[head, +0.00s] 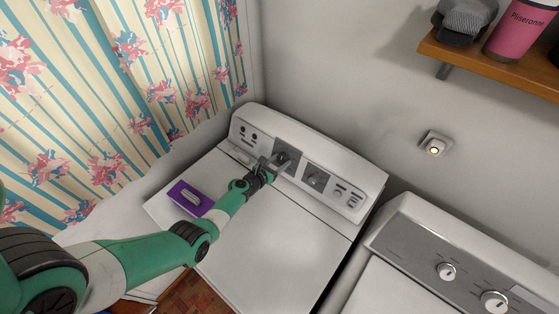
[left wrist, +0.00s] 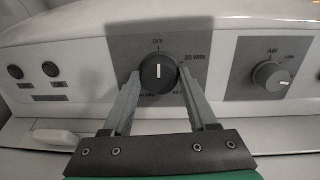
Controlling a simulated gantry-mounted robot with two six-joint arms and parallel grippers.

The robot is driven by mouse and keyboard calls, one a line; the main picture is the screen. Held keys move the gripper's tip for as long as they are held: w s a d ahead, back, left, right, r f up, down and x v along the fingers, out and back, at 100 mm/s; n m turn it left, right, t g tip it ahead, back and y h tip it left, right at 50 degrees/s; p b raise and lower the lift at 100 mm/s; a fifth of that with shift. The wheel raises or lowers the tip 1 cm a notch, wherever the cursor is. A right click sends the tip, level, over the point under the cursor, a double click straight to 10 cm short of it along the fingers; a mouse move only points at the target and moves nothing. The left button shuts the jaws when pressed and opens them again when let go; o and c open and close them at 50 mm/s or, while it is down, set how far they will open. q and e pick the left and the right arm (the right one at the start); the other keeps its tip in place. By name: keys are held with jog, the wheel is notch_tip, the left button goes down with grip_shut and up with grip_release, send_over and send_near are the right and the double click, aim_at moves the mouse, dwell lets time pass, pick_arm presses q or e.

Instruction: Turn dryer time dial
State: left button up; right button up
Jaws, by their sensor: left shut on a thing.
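The dryer (head: 270,230) is the white machine with a raised control panel at its back. Its time dial (left wrist: 158,73) is a round black knob on a grey plate, with OFF at the top and 20 MIN to the upper right. The white pointer line on the knob points up towards OFF. My left gripper (left wrist: 158,85) has one finger on each side of the knob and is shut on it. In the head view the left gripper (head: 278,162) reaches the panel and partly covers the dial. My right gripper is not in view.
A second dial (left wrist: 273,75) sits to the right on its own grey plate. Two small black buttons (left wrist: 33,71) are on the left. A purple item (head: 190,198) lies on the dryer top. A second machine (head: 450,260) stands right, below a wooden shelf (head: 490,62).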

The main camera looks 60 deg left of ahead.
pick_arm(q)
jog(key=shift+n, duration=1.1)
jog(key=o, duration=1.4)
jog(key=shift+c, duration=0.2)
jog(key=shift+r+p, duration=0.1)
jog(key=shift+p, duration=0.25)
